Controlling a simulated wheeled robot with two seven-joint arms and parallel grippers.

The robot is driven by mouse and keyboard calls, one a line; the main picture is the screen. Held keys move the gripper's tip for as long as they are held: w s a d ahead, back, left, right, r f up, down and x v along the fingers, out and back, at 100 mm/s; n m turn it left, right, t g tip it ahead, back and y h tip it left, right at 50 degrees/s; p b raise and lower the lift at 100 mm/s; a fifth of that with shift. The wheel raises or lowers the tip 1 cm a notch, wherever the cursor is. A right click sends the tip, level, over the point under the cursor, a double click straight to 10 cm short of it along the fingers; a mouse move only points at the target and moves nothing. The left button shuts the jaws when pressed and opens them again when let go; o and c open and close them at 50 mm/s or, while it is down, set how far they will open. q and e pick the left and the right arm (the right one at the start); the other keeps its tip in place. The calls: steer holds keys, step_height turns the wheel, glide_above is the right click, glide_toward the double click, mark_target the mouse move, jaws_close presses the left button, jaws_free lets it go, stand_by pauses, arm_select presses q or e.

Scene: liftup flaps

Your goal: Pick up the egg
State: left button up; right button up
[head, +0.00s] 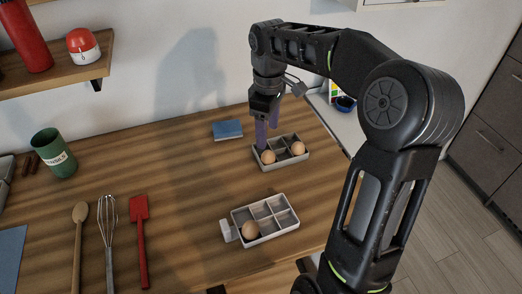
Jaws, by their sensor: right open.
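A brown egg (268,156) and another egg (297,148) sit in compartments of the far grey egg tray (282,167), near the back edge of the wooden counter. A third egg (250,230) sits in the front left compartment of the nearer grey tray (272,238). My right gripper (266,141) points down over the left part of the far tray. Its purple fingers are open, just behind the left egg in the picture. I cannot tell if they touch the egg or the tray. My left gripper is not in view.
A blue box (227,130) lies left of the far tray. A green cup (54,153), wooden spoon (78,240), whisk (108,240) and red spatula (140,230) are on the left. A shelf (60,77) overhangs the back left. The counter's middle is clear.

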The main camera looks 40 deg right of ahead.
mark_target(268, 151)
steer(key=shift+s, duration=0.15)
steer(key=shift+f, duration=1.3)
steer(key=shift+d+f+p, duration=0.1)
steer(key=shift+f+p, duration=0.5)
steer(key=shift+f, duration=2.05)
steer(key=c, duration=1)
steer(key=shift+o, duration=0.2)
steer(key=shift+r, duration=0.15)
step_height(268, 151, up, 10)
steer(key=shift+f+b, duration=0.1)
steer(key=shift+b, duration=0.35)
